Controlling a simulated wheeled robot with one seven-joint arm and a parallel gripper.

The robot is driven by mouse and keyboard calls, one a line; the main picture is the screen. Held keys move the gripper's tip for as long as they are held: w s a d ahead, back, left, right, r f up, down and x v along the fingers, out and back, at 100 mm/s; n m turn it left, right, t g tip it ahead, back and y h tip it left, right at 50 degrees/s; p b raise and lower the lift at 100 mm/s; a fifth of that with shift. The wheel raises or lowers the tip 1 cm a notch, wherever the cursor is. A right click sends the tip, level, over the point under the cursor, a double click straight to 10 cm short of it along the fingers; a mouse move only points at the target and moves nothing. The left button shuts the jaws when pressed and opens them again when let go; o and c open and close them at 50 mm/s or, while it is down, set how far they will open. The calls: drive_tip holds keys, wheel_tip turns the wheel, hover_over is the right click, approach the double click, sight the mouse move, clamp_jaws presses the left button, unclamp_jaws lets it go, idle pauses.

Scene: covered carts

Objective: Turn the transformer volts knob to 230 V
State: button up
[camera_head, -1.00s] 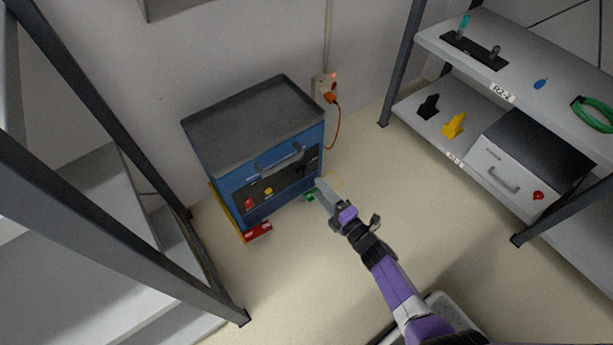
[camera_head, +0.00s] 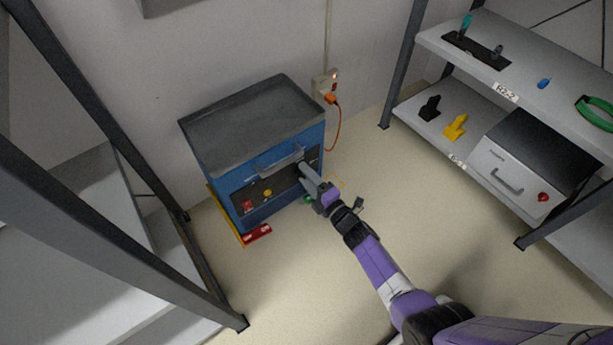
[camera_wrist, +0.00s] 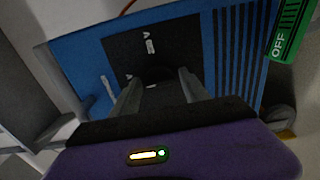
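The blue unit (camera_head: 230,183) stands against the wall with a dark front panel; I take it for the transformer. In the wrist view its blue face (camera_wrist: 85,55) carries a black plate (camera_wrist: 120,45) with small white markings, including a "V". A dark round shape (camera_wrist: 157,74), probably the volts knob, sits on that plate between my fingertips; its pointer and setting are not readable. My gripper (camera_head: 302,168) is at the right part of the front, and it also shows in the wrist view (camera_wrist: 160,82). Its fingers are apart; contact with the knob cannot be told.
A green OFF tag (camera_wrist: 287,35) is right of the vent slots. The unit has a front handle (camera_head: 279,159), a red button (camera_head: 247,204) and a yellow one (camera_head: 267,192). An orange plug and cord (camera_head: 331,98) hang at the wall socket. Shelves (camera_head: 480,160) stand right; floor between is clear.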

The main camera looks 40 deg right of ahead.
clamp_jaws()
drive_tip(key=shift+m, duration=0.3)
drive_tip(key=shift+f+m+p, duration=0.1)
drive_tip(key=shift+m+p, duration=0.6)
drive_tip(key=shift+m, duration=7.9)
drive_tip(key=shift+o, duration=1.3)
unclamp_jaws()
